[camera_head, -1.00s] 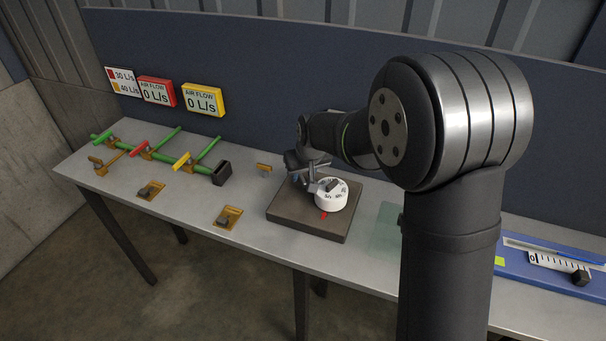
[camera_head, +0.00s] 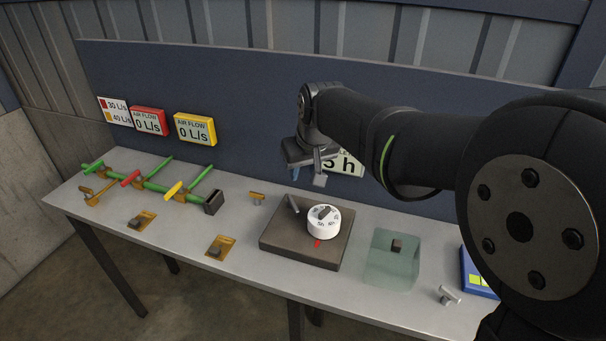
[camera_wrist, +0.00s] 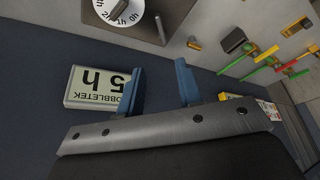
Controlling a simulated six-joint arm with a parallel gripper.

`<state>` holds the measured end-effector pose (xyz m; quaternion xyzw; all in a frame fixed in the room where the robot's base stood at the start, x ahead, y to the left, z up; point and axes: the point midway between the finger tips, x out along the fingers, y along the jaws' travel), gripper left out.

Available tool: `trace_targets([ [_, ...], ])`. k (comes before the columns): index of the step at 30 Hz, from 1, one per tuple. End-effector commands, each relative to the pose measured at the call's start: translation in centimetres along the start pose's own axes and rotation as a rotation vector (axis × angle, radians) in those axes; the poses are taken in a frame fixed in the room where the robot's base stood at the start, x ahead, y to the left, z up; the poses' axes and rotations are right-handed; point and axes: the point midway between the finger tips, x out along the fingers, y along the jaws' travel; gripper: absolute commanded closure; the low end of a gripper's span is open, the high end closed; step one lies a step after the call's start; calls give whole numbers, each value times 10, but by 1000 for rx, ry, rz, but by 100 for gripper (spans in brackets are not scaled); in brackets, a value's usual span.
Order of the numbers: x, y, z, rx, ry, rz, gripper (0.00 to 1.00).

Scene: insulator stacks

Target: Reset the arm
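My gripper (camera_head: 308,167) is raised above the back of the bench, in front of the blue panel, in the head view. It touches nothing that I can see. In the wrist view my gripper (camera_wrist: 162,82) shows two blue fingers well apart with nothing between them. The white dial (camera_head: 323,221) with a dark knob sits on the brown base plate (camera_head: 290,248), below and in front of the gripper. The dial also shows upside down at the top of the wrist view (camera_wrist: 120,10). A small lever (camera_head: 293,204) stands at the dial's left.
A sign reading "5 h" (camera_wrist: 98,88) is on the panel, partly hidden by my arm in the head view. Green pipes with valve handles (camera_head: 150,184) and air-flow signs (camera_head: 195,129) are at left. A translucent greenish pad (camera_head: 385,270) lies right of the base plate.

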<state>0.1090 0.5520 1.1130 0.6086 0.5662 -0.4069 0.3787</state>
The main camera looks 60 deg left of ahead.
Motion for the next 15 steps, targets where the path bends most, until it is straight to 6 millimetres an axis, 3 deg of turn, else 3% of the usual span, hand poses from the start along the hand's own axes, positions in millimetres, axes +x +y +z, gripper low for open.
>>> trace_targets([
  [10,3,0,0,0,-1,0,67],
  [15,21,0,0,0,-3,0,67],
])
